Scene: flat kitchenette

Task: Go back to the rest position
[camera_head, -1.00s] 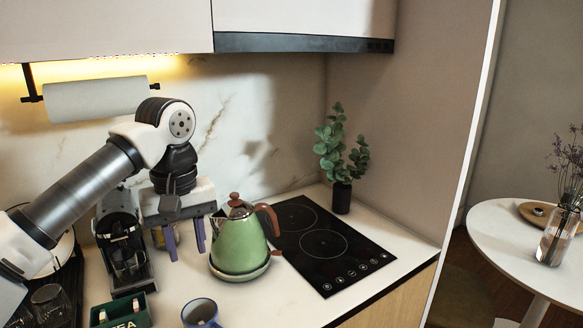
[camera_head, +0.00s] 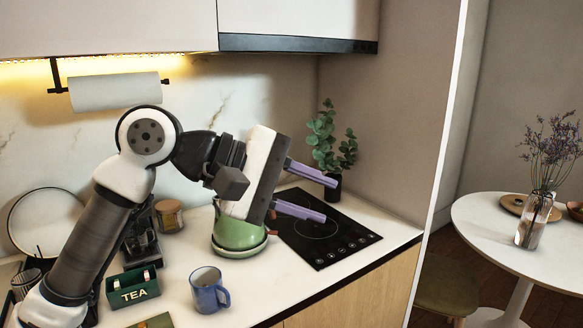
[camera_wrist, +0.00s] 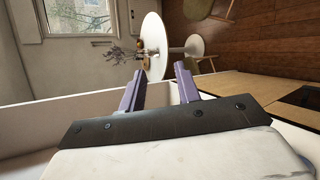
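My gripper (camera_head: 318,194) is raised in front of the green kettle in the head view, with its two purple fingers apart and pointing right over the black cooktop. Nothing is between the fingers. In the wrist view the gripper (camera_wrist: 158,88) is also open and empty, facing the round table and the floor beyond the counter. The green kettle (camera_head: 238,236) stands on the counter, its upper part hidden behind my gripper.
A blue mug (camera_head: 206,291) and a green tea box (camera_head: 133,287) stand at the counter's front. The cooktop (camera_head: 325,240) has a potted plant (camera_head: 333,150) behind it. A white round table (camera_head: 475,218) with a flower vase (camera_head: 533,220) is at right.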

